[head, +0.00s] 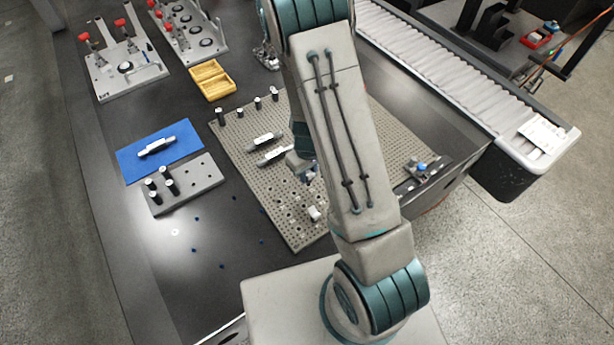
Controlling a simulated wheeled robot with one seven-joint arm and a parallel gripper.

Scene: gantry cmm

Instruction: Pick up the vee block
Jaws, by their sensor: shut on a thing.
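My gripper (309,178) is partly hidden behind my own arm, over the perforated grey plate (240,147). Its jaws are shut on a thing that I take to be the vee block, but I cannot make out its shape. A small pale block (314,213) sits on the plate's near part, a little below the gripper in the picture; I cannot tell what it is. Two pale shaft-like parts, one farther (264,140) and one nearer (275,155), lie on the plate left of the gripper.
Short black posts with light tops stand along the plate's far edge. A blue mat (130,163) with a shaft part, a grey block with pegs (205,183), a yellow tray (222,86) and red-knobbed fixtures (128,80) are left. A roller conveyor (440,75) runs right.

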